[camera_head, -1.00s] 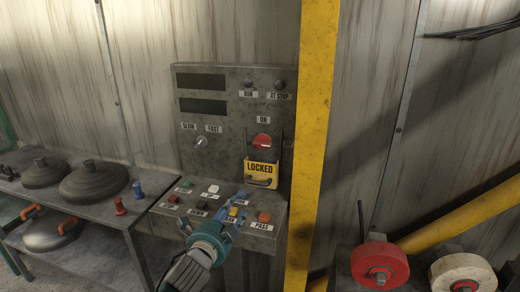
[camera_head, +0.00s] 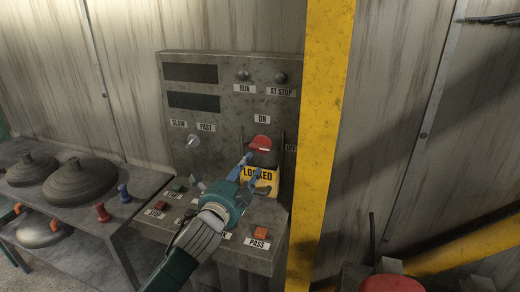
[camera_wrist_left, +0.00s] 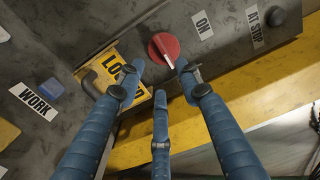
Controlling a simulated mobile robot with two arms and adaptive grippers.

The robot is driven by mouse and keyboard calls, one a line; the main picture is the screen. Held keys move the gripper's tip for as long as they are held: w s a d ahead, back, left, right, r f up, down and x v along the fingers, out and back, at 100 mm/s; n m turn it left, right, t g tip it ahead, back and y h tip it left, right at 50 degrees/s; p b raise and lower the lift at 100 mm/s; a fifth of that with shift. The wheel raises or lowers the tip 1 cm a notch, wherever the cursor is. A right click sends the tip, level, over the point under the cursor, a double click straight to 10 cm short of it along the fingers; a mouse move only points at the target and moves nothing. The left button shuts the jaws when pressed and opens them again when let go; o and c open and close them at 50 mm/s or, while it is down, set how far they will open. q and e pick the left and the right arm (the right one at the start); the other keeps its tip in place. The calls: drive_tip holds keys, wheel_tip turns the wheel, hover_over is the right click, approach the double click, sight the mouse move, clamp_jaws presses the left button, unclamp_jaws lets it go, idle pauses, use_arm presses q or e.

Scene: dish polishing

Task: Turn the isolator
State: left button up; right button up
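The isolator is a red rotary knob (camera_head: 260,143) on the upright panel, below the ON label. It shows in the wrist view as a red disc with a ridge (camera_wrist_left: 163,47). A yellow LOCKED plate (camera_head: 258,186) is just below it, partly hidden by my fingers. In the wrist view the plate (camera_wrist_left: 136,97) is left of the knob. My left gripper (camera_head: 238,170) is open in front of the plate, just below the knob. In the wrist view its three blue fingers (camera_wrist_left: 158,77) are spread, with nothing between them. My right gripper is not in view.
The console's sloping desk has several buttons, including an orange one (camera_head: 261,232) by PASS. A yellow post (camera_head: 320,130) stands close on the panel's right. A metal shelf (camera_head: 105,222) with dark dishes stands at left. A silver knob (camera_head: 194,141) is on the panel.

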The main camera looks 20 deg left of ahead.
sight(261, 146)
use_arm(q)
drive_tip(key=w+p, duration=0.1)
drive_tip(key=w, duration=0.8)
drive_tip(key=shift+d+r+p, duration=0.15)
drive_tip(key=shift+d+p, duration=0.05)
drive_tip(key=shift+p, duration=0.2)
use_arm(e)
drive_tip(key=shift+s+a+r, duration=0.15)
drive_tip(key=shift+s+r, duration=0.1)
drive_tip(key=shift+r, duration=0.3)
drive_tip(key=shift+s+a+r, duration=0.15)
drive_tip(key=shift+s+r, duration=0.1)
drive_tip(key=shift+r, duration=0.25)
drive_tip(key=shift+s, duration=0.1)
use_arm(q)
clamp_jaws()
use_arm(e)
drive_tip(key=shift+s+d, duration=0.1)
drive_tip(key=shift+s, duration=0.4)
